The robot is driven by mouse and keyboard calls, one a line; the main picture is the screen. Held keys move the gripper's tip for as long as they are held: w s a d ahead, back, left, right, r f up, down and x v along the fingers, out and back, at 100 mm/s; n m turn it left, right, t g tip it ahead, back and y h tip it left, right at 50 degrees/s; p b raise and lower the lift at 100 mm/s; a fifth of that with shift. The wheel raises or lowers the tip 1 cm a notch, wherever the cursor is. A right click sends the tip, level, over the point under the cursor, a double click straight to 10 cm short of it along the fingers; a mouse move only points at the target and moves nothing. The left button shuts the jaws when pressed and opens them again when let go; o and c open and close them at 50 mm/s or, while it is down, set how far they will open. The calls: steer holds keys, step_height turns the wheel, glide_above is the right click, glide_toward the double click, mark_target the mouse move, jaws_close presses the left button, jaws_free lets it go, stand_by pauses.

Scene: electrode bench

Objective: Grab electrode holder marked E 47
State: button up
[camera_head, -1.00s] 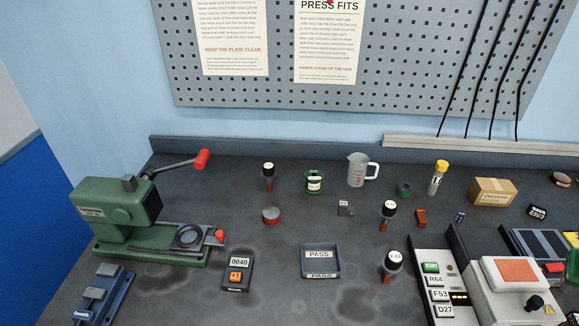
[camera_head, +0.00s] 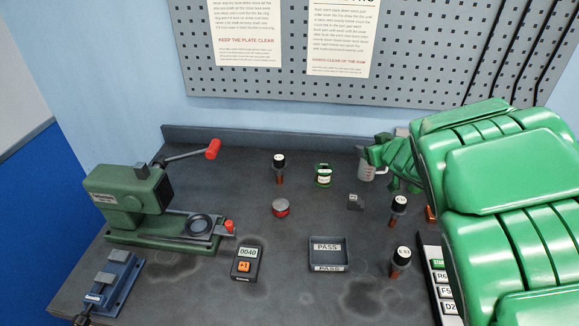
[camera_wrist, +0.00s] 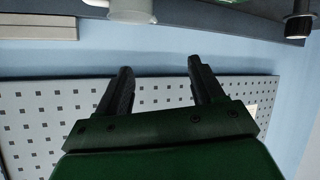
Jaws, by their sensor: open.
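Three electrode holders with black caps and brown stems stand upright on the bench in the head view: a back one (camera_head: 279,168), a middle-right one (camera_head: 398,209) and a front-right one (camera_head: 400,262). Their cap labels are too small to read surely, so I cannot tell which is E 47. In the wrist view, a black-capped holder (camera_wrist: 299,22) shows at the top right corner. My gripper (camera_wrist: 160,68) is open and empty, its two dark fingers apart before the pegboard, clear of the holder. In the head view my green arm comes in from the right; the fingers cannot be made out.
A measuring jug (camera_head: 367,171) stands near my arm. A green press (camera_head: 150,205) stands left. My arm hides the right side.

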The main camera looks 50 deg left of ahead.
mark_target(281, 158)
steer(key=shift+s+a+f+n+g+y, duration=0.5)
steer(key=shift+s+a+f+g, duration=0.75)
steer(key=shift+s+a, duration=1.75)
steer(key=shift+s+a+f+n+g+y, duration=0.25)
steer(key=shift+s+a+f+n+g, duration=0.8)
steer(key=shift+s+a, duration=1.95)
steer(key=shift+s+a+f+n+g+y, duration=0.4)
steer(key=shift+s+a+f+g, duration=1)
steer(key=shift+s+a, duration=1.6)
steer(key=shift+w+a+f, duration=0.1)
steer(key=shift+a+f, duration=0.05)
steer(key=shift+a, duration=0.3)
steer(key=shift+w+a+f, duration=0.1)
steer(key=shift+a+f, duration=0.05)
steer(key=shift+a, duration=0.3)
steer(key=c, duration=1.2)
steer(key=shift+r, duration=0.1)
steer(key=shift+c, duration=0.2)
